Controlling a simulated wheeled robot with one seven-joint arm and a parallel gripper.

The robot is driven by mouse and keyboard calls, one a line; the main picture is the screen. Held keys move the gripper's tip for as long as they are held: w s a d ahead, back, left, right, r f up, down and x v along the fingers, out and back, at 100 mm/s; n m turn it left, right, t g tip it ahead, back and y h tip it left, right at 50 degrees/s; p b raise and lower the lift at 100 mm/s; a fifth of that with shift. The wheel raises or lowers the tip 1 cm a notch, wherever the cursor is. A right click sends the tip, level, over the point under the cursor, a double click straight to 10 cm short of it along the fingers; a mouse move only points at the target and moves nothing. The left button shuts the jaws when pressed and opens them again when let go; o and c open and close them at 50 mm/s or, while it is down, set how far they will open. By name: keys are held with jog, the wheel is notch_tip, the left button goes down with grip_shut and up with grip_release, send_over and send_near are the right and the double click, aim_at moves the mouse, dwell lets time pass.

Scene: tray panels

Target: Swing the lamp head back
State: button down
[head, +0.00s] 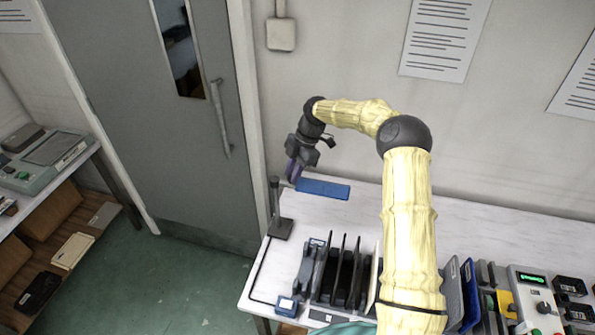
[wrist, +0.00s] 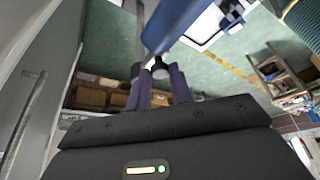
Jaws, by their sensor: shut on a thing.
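The lamp stands on the left end of the white bench. It has a dark square base, a dark upright post (head: 274,200) and a flat blue lamp head (head: 322,188) that points right from near the post's top. My gripper (head: 293,180) is at the head's left end, close to the post, reaching down from above. In the wrist view, the blue head (wrist: 178,22) runs up and right from my purple fingers (wrist: 160,73). The fingers are shut on the lamp head near its post end. The exact contact is partly hidden.
A black rack with upright panels (head: 340,270) stands in front of the lamp. A small blue device (head: 287,305) sits at the bench's front left. The wall (head: 340,110) is behind, and a grey door (head: 150,120) is left. The bench behind the rack looks clear.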

jog(key=shift+w+r, duration=0.1)
jog(key=c, duration=1.3)
grip_release()
jog(key=b+v, duration=0.2)
jog(key=v, duration=1.5)
jog(key=shift+a+r, duration=0.15)
jog(key=shift+a, duration=0.1)
